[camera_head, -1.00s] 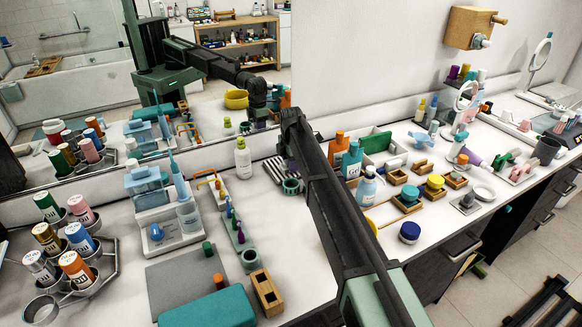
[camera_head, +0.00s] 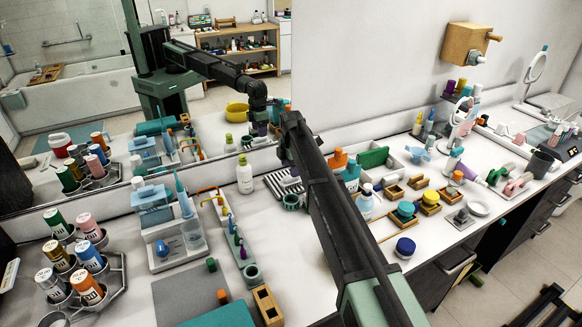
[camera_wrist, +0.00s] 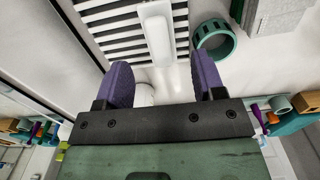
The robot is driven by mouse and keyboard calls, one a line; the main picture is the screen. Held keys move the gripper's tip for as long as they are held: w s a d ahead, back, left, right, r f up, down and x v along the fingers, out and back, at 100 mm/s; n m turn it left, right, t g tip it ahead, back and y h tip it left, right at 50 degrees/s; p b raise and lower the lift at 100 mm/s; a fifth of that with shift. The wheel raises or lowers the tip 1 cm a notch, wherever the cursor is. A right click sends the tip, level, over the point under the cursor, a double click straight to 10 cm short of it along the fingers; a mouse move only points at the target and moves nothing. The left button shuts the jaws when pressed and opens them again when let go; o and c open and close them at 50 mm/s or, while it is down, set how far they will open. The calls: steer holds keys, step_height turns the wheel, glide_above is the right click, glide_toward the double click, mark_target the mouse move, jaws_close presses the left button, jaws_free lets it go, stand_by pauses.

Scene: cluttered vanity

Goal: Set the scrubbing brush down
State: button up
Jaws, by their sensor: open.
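My gripper (camera_wrist: 161,60) is open in the wrist view, with its two purple fingers spread apart. A white, long-handled piece that looks like the scrubbing brush (camera_wrist: 156,32) lies over a dark slatted rack, just beyond and between the fingertips. I see no finger touching it. A white rounded part (camera_wrist: 146,94) shows between the fingers, partly hidden; I cannot tell whether it belongs to the brush. The rack (camera_head: 283,184) also shows in the head view.
A teal slotted cup (camera_wrist: 215,39) stands close to the right finger. The mirror (camera_head: 100,110) runs along the back.

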step_height(320, 180, up, 7)
steer(key=p, duration=0.4)
steer(key=shift+p, duration=0.35)
steer(key=shift+f, duration=0.2)
steer(key=s+d+m, duration=0.8)
steer(key=s, duration=0.5)
steer(key=s+d+m, duration=0.7)
steer(key=s+m, duration=0.1)
steer(key=s, duration=0.4)
steer(key=s+d+m, duration=0.8)
steer(key=s, duration=0.5)
steer(key=shift+s+d, duration=0.3)
steer(key=shift+s, duration=0.05)
